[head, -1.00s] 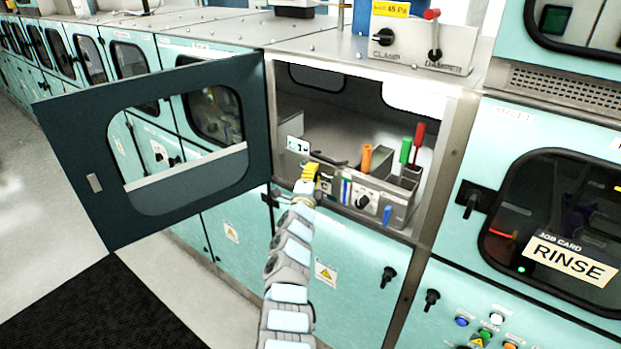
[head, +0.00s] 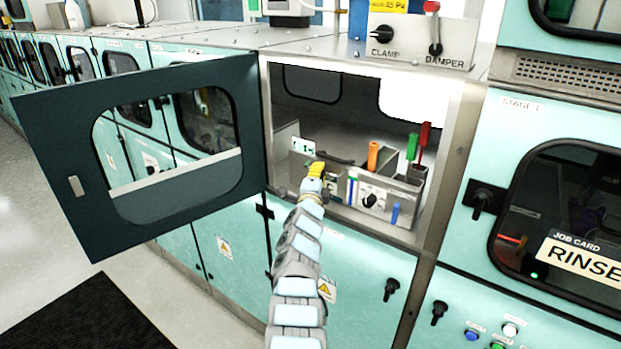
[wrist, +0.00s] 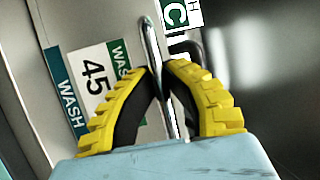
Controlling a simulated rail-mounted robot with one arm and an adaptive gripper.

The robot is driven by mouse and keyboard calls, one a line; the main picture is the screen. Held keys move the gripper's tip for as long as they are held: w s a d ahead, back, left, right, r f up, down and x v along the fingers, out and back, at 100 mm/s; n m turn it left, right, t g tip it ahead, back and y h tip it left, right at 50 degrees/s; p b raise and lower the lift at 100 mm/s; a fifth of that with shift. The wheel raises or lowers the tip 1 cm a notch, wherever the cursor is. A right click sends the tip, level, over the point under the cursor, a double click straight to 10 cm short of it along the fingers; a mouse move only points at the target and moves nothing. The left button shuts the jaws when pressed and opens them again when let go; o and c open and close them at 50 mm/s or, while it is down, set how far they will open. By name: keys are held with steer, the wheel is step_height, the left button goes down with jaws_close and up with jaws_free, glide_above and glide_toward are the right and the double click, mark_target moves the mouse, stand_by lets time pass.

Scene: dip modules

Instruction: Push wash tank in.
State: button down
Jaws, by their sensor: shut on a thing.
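The wash tank (wrist: 50,18) fills the left of the wrist view as a grey metal face with a WASH 45 label. In the wrist view my gripper (wrist: 162,72) has its yellow toothed fingers shut around a thin upright metal handle (wrist: 153,45) by that label. In the head view my gripper (head: 317,169) reaches through the open cabinet doorway (head: 440,180). There it is at the left part of the grey equipment inside, and my fingers and arm hide part of the tank.
The dark cabinet door (head: 235,185) stands wide open to the left of my arm. Orange (head: 373,155), green (head: 412,147) and red (head: 425,138) upright handles stand right of my gripper, behind a panel with a black knob (head: 369,200).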

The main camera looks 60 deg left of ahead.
steer(key=shift+w+a+f+b, duration=0.15)
steer(key=shift+w+f+b, duration=0.15)
steer(key=shift+f+b, duration=0.25)
steer(key=shift+w+r, duration=0.15)
steer(key=shift+r, duration=0.15)
steer(key=c, duration=1.1)
jaws_free()
steer(key=shift+r, duration=0.1)
steer(key=shift+r, duration=0.1)
